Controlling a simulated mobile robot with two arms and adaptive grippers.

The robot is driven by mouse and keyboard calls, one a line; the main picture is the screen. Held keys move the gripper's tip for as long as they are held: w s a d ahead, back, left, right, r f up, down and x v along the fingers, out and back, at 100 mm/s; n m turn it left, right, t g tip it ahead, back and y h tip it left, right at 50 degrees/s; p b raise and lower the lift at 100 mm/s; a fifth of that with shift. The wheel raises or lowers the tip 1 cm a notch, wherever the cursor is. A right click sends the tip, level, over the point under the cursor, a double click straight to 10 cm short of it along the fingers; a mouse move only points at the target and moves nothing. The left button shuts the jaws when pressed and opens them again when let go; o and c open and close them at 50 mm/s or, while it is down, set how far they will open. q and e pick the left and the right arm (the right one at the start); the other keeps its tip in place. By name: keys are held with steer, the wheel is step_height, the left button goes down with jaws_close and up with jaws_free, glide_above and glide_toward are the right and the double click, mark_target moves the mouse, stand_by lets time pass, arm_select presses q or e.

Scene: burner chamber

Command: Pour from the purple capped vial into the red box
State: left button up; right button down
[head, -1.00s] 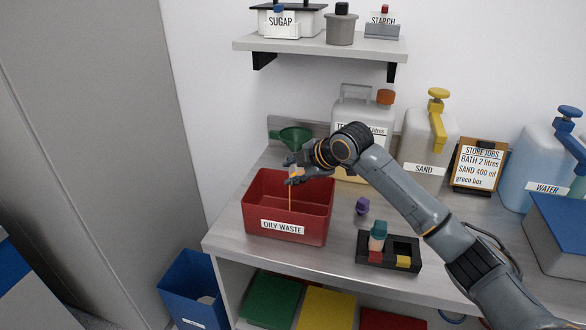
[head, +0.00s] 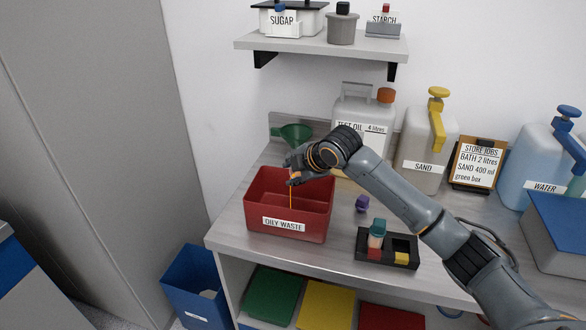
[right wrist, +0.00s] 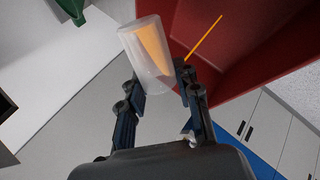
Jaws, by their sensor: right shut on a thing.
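My right gripper (head: 292,174) is shut on a clear, uncapped vial and holds it above the red box (head: 287,233) labelled OILY WASTE. The vial is hard to make out in the head view. In the right wrist view the vial (right wrist: 134,52) lies between the fingers (right wrist: 160,88), tipped, with orange liquid inside. A thin orange stream (head: 291,198) falls into the red box, and it also shows in the right wrist view (right wrist: 205,38). A purple cap (head: 362,204) lies on the counter right of the box. My left gripper is not in view.
A black rack (head: 371,253) holding a teal-capped vial (head: 377,231) stands right of the box. A green funnel (head: 294,134) is behind the box. The test oil (head: 352,112), sand (head: 424,145) and water containers stand along the back. A shelf (head: 318,46) hangs above.

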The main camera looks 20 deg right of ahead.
stand_by(0.4)
steer(key=shift+a+f+n+h+p, duration=0.1)
steer(key=shift+f+n+h+p, duration=0.2)
steer(key=shift+h+p, duration=0.25)
steer(key=shift+a+f+h+p, duration=0.1)
steer(key=shift+f+h+p, duration=0.2)
steer(key=shift+p, duration=0.2)
steer(key=shift+r, duration=0.1)
